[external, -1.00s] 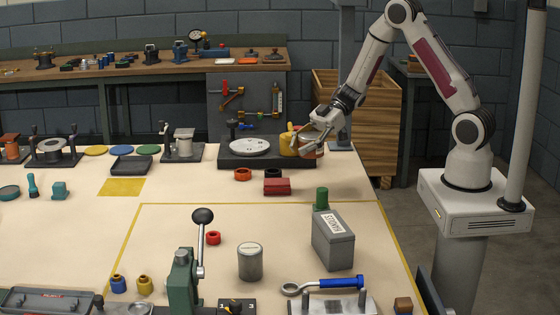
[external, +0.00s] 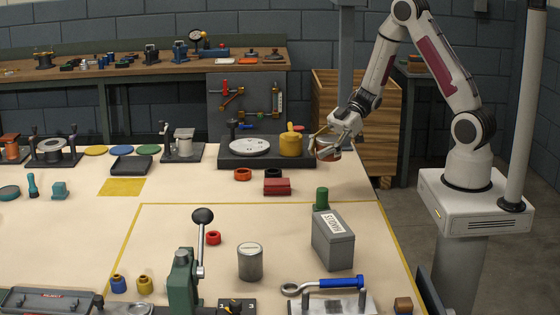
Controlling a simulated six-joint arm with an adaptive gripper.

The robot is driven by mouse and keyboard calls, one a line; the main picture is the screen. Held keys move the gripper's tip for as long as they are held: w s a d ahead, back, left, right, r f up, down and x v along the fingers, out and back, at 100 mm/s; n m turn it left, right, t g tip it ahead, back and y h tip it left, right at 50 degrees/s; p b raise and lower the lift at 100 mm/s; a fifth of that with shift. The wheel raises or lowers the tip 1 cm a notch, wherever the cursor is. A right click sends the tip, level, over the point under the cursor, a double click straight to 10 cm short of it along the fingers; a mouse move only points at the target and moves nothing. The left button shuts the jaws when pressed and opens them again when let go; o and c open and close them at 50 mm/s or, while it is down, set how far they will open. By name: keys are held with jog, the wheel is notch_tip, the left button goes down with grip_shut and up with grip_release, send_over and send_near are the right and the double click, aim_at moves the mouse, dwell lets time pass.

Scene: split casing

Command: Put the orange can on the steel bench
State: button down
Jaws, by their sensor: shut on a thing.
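My gripper (external: 326,148) is shut on the orange can (external: 329,155), which is largely hidden by the fingers. It holds the can at the far right of the cream-topped bench (external: 345,185), just right of the black base plate with the yellow pot. Whether the can is clear of the bench top is hard to tell. No surface in view plainly looks like bare steel, so I cannot tell for sure which is the steel bench.
The yellow pot (external: 290,145) and a grey disc (external: 249,147) sit on the black base plate. A red block (external: 277,186), a green cylinder (external: 321,198) and a grey box (external: 333,240) stand nearer. Cream surface is free right of the red block.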

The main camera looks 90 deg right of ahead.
jog(key=shift+f, duration=2.9)
jog(key=shift+f, duration=2.05)
jog(key=shift+f, duration=0.1)
jog(key=c, duration=0.9)
grip_release()
jog(key=shift+s+d, duration=0.1)
jog(key=shift+v, duration=5.9)
